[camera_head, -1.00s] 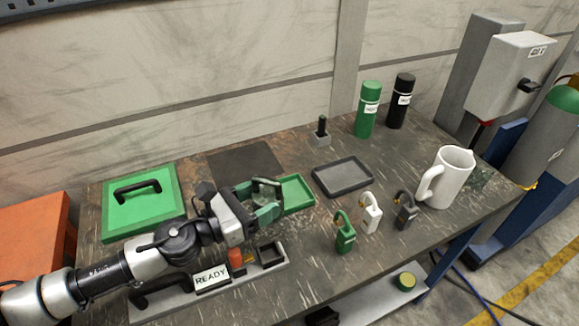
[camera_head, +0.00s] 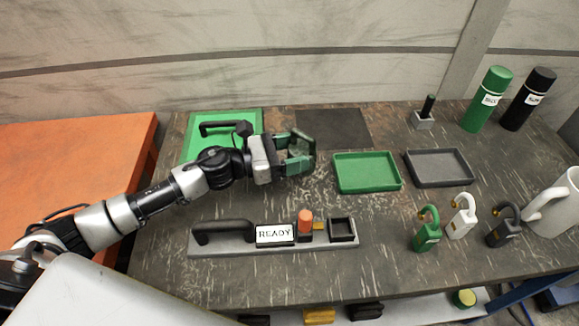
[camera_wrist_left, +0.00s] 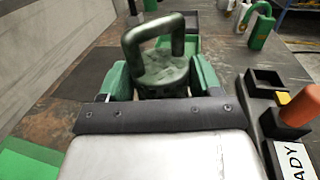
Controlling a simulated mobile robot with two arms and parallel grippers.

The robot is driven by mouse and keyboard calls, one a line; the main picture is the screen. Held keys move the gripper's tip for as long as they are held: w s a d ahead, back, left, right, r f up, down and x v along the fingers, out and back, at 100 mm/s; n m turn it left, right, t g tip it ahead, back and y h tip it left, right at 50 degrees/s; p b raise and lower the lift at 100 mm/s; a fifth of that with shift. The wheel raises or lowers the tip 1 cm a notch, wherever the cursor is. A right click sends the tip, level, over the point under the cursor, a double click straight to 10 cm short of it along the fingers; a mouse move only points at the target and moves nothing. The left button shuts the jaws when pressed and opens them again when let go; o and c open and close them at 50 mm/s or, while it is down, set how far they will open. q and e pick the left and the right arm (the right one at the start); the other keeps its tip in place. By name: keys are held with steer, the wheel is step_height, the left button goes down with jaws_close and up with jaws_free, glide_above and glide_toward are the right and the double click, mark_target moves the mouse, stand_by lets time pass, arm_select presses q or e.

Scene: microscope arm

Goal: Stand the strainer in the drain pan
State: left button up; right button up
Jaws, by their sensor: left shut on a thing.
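My left gripper (camera_head: 299,154) is shut on a dark grey-green, round-bodied piece with a loop handle, which I take to be the strainer (camera_wrist_left: 160,66). In the left wrist view its loop points up between the green fingers; its underside is hidden. In the head view the strainer (camera_head: 303,142) is left of the trays, apart from them; its height over the bench is hard to tell. A shallow green tray (camera_head: 367,186) and a similar grey tray (camera_head: 440,182) lie side by side, both empty. I cannot tell which is the drain pan. My right gripper is not in view.
In front lies a grey strip with a black handle, a READY sign (camera_head: 274,234) and an orange-topped piece (camera_head: 305,217). Several padlocks (camera_head: 427,240) and a white mug (camera_head: 557,203) stand right. A green panel (camera_head: 245,127) with black handle and a dark mat (camera_head: 333,127) lie behind.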

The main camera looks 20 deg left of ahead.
arm_select(q)
steer(key=shift+w+a+f, duration=0.2)
steer(key=shift+a+f, duration=0.2)
steer(key=shift+a, duration=0.2)
step_height(320, 180, down, 4)
steer(key=shift+r, duration=0.1)
steer(key=shift+f, duration=0.2)
steer(key=o, duration=1)
